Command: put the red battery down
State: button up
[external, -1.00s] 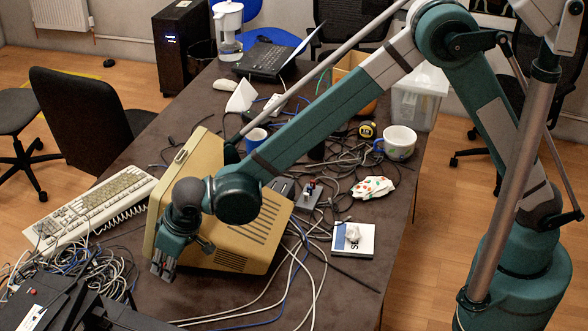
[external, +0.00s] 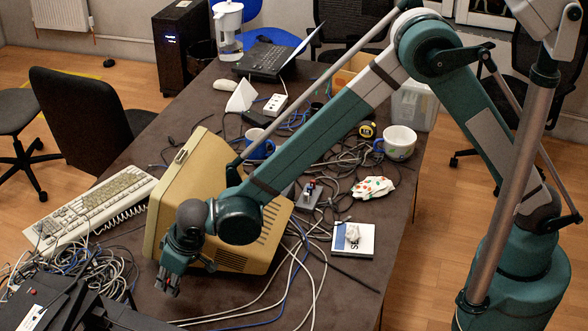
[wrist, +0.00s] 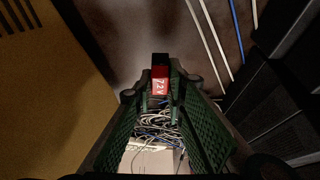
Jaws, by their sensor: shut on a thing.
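My gripper (external: 167,282) is shut on the red battery, low over the dark table in front of the beige monitor. In the wrist view the red battery (wrist: 160,86), with a black end and white "7.2V" lettering, sits between the green fingertips. In the external view the battery cannot be made out clearly behind the fingers. Whether the battery touches the table top (wrist: 125,40) cannot be told.
The beige monitor (external: 180,172) stands close to the gripper; its side fills the left of the wrist view. A keyboard (external: 95,205) and a cable tangle (external: 75,270) lie to the left. White cables (external: 290,280) run to the right. Some bare table shows in front of the monitor.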

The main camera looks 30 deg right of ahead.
jog(key=shift+f, duration=1.8)
jog(key=shift+f+b, duration=0.2)
jog(key=shift+b, duration=0.2)
jog(key=o, duration=0.9)
jog(key=shift+r, duration=0.1)
jog(key=shift+p+v, duration=1)
jog(key=shift+v, duration=5.1)
jog(key=shift+w+a, duration=0.1)
